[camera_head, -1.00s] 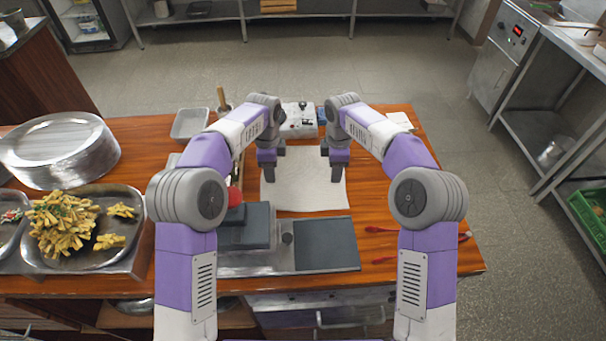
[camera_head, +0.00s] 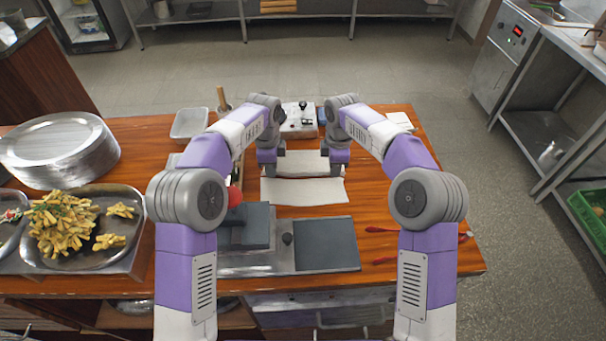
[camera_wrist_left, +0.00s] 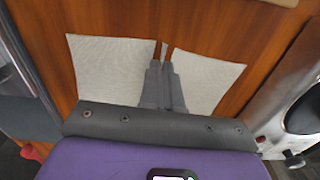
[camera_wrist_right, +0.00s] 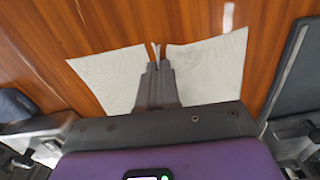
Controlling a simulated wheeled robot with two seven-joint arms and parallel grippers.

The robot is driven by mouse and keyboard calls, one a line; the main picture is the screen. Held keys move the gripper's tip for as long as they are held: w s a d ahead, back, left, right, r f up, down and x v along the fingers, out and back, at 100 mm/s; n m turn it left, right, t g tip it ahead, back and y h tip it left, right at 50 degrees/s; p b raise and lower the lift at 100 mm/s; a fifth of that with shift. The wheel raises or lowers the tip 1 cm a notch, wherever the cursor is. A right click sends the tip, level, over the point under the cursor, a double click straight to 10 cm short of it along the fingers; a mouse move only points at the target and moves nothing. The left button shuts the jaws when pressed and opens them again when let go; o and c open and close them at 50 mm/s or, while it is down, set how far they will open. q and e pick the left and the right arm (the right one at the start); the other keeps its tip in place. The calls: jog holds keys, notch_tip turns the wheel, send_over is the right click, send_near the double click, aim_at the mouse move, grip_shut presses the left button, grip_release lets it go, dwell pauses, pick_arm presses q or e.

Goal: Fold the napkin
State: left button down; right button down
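The white napkin (camera_head: 304,192) lies on the wooden table between and below my grippers. Its near part is flat; its far part is raised between the two grippers. My left gripper (camera_head: 268,168) is at the napkin's far left, and my right gripper (camera_head: 341,168) at its far right. In the left wrist view, the fingers (camera_wrist_left: 161,64) are closed together with napkin cloth on both sides and a thin sliver at the tips. The right wrist view shows its fingers (camera_wrist_right: 156,66) closed likewise on the cloth. The exact pinch points are small and partly hidden.
A dark-plated appliance (camera_head: 327,244) sits just in front of the napkin. A box with a lever (camera_head: 299,122) stands behind it. A tray of fries (camera_head: 85,240) and stacked plates (camera_head: 58,150) are at left. Red-handled utensils (camera_head: 385,260) lie at right.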

pick_arm(q)
jog(key=shift+r, duration=0.1)
pick_arm(e)
jog(key=shift+r, duration=0.1)
